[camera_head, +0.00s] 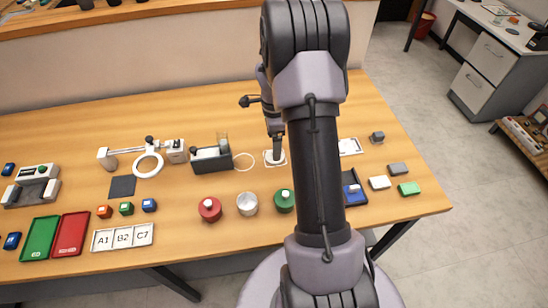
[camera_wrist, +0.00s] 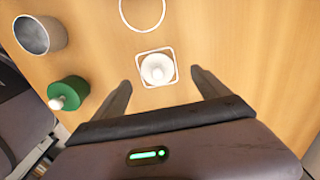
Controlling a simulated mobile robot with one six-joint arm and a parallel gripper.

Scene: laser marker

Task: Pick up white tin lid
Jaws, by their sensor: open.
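The white tin lid (camera_wrist: 157,68), round with a raised knob, lies inside a white square outline on the wooden table. In the head view the lid (camera_head: 274,157) shows small, partly hidden by my gripper. My gripper (camera_wrist: 161,77) is open and empty; its two fingers stand apart on either side of the lid, seen from above. In the head view my gripper (camera_head: 276,141) points down at the lid. The grey-white tin (camera_head: 247,204) stands nearer the front edge, and in the wrist view this tin (camera_wrist: 40,36) is open at the top.
A green tin with a knobbed lid (camera_head: 284,201) and a red one (camera_head: 209,208) flank the white tin. A white ring outline (camera_head: 243,161) lies left of the lid beside a dark box (camera_head: 211,159). A blue tray (camera_head: 352,189) is to the right. Table around the lid is clear.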

